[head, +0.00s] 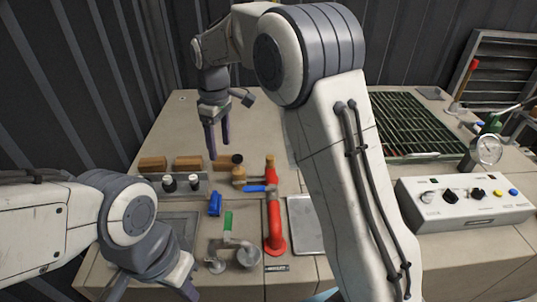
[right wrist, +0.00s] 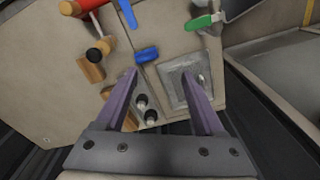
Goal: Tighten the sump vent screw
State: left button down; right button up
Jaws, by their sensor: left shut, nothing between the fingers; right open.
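No part is clearly labelled as the sump vent screw, so I cannot tell which it is. A small blue fitting (head: 215,203) stands on the bench right of a recessed grey plate (head: 178,226). The blue fitting (right wrist: 147,54) and plate (right wrist: 176,90) also show in the right wrist view, with a small metal part on the plate. My right gripper (head: 217,145) is open and empty, pointing down above the back of the bench. My left gripper (head: 155,272) is low at the front left, shut and empty; its fingertips are not clearly visible.
Two black-topped knobs (head: 182,183) stand behind the plate, with wooden blocks (head: 188,162) farther back. A red pipe (head: 274,224) with a blue lever stands at centre. A grey control box (head: 466,201) and pressure gauge (head: 487,150) are on the right. The back-left bench is clear.

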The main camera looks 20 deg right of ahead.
jog(key=w+d+f, duration=0.5)
jog(key=w+d, duration=0.5)
jog(key=n+b, duration=0.1)
jog(key=n, duration=0.1)
send_over(271, 157)
notch_tip(271, 157, down, 4)
jog(key=f, duration=0.1)
notch_tip(271, 157, down, 10)
jog(key=shift+r+p, duration=0.1)
jog(key=shift+p, duration=0.7)
grip_shut()
